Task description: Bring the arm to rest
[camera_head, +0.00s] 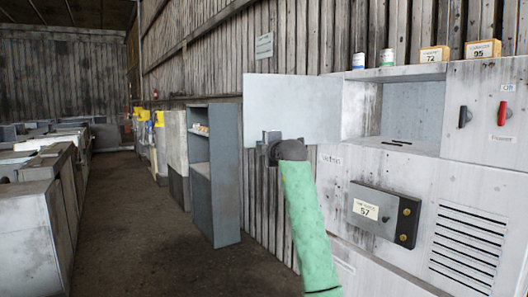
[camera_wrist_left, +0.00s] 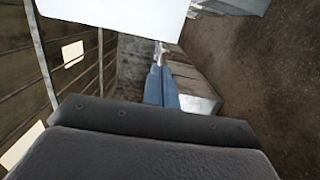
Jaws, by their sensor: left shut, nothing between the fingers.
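My left arm, in a pale green sleeve, reaches up from the bottom of the head view. Its dark grey gripper (camera_head: 270,142) is shut and empty, in front of the lower edge of an open light grey door (camera_head: 292,105). I cannot tell whether it touches the door. The door stands swung out to the left of an open cabinet compartment (camera_head: 398,115). In the left wrist view the dark gripper body (camera_wrist_left: 150,150) fills the bottom, and a pale panel, apparently the door (camera_wrist_left: 110,15), lies at the top. My right gripper is not in view.
The pale cabinet (camera_head: 355,165) carries a label box (camera_head: 372,212), a vent grille (camera_head: 466,248), and a red switch (camera_head: 502,113). Cans and yellow boxes (camera_head: 434,54) stand on top. A grey shelf unit (camera_head: 215,175) stands left of the arm. The aisle floor (camera_head: 135,230) is clear.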

